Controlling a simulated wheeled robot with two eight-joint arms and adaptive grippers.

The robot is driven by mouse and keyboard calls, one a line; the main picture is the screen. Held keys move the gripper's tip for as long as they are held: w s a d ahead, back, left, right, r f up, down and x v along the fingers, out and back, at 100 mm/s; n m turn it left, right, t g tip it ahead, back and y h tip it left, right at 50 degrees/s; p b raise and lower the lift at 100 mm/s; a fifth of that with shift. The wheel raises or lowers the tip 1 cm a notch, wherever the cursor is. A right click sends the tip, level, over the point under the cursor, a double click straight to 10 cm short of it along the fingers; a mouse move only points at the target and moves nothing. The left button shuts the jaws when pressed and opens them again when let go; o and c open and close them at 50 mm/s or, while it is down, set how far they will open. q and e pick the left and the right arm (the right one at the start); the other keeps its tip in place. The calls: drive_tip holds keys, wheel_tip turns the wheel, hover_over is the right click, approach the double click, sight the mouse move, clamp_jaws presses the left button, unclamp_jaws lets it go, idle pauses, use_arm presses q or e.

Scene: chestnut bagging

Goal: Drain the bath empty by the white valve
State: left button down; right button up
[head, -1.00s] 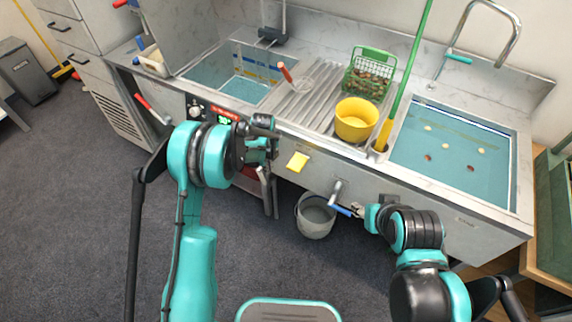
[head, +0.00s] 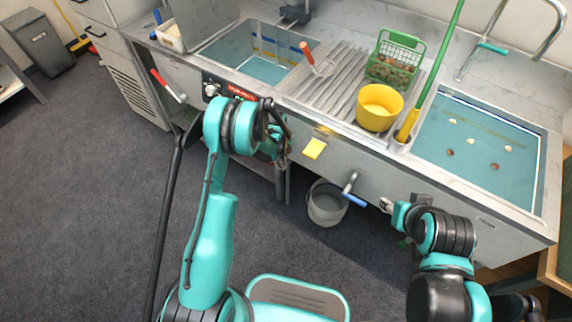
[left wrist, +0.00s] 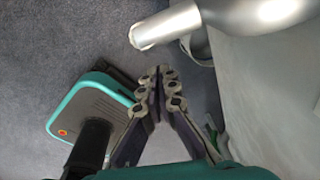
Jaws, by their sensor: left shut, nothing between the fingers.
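The right-hand bath (head: 525,190) holds blue water with several chestnuts in it. The left-hand basin (head: 214,45) also shows bluish water. I see no valve with a clearly white handle. A blue-handled valve (head: 356,200) sticks out of the counter front, and a red-handled one (head: 160,78) is at the far left. My left gripper (head: 277,146) is in front of the counter, partly behind its own arm. In the left wrist view it (left wrist: 158,82) is shut and empty, beside a silver pipe (left wrist: 165,25). My right gripper (head: 386,205) is just right of the blue handle, apart from it.
A grey bucket (head: 327,207) stands on the floor under the blue-handled valve. A yellow bowl (head: 377,112), a green basket (head: 393,72) and a green-handled tool (head: 428,80) stand on the counter.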

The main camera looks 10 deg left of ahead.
use_arm(q)
drive_tip(key=shift+w+a+f, duration=0.2)
drive_tip(key=shift+w+a, duration=0.25)
drive_tip(key=shift+a, duration=0.25)
drive_tip(key=shift+w+a+f+b, duration=0.3)
drive_tip(key=shift+a+f+b, duration=0.2)
drive_tip(key=shift+b, duration=0.4)
drive_tip(key=shift+r, duration=0.15)
